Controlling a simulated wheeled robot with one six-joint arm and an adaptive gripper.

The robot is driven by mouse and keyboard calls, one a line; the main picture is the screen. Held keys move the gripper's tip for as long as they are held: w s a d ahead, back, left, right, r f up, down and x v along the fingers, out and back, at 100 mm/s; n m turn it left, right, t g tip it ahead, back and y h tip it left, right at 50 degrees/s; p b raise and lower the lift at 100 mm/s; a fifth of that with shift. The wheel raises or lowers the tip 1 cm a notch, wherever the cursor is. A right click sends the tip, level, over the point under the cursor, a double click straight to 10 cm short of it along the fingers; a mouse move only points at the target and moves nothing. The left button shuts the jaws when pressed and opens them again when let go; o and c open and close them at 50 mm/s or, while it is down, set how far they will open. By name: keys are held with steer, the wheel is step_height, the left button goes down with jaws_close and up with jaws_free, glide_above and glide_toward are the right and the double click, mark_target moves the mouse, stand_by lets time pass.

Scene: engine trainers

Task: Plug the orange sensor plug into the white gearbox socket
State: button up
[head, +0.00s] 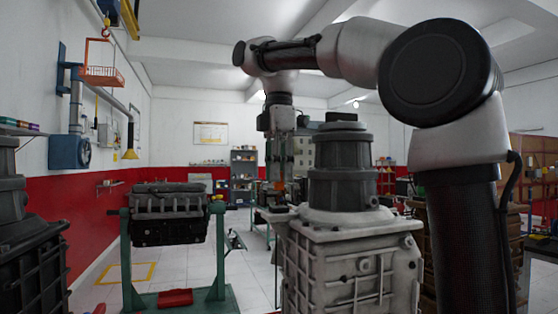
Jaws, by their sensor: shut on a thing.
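My gripper (276,178) points straight down from my arm, left of the gearbox's dark upper housing. It is shut on the small orange sensor plug (279,186), which shows between and just below its fingertips. The pale gearbox (352,262) stands in the near middle, with a dark ribbed cylindrical housing (343,168) on top. Just below the plug is a small dark block (278,208) at the gearbox's upper left edge. I cannot make out the white socket, nor tell whether the plug touches anything.
A dark engine (168,212) hangs on a green stand (216,255) to the left. Another dark machine (30,250) is at the left edge. Shelves (244,172) stand at the back. Tiled floor (255,268) is open between the stand and the gearbox.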

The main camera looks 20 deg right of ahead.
mark_target(279, 185)
steer(key=shift+f, duration=1.3)
steer(key=shift+f, duration=0.6)
stand_by(0.9)
steer(key=o, duration=1)
steer(key=shift+c, duration=0.2)
steer(key=shift+r, duration=0.1)
step_height(279, 185, up, 7)
steer(key=shift+r, duration=0.1)
steer(key=shift+s, duration=0.1)
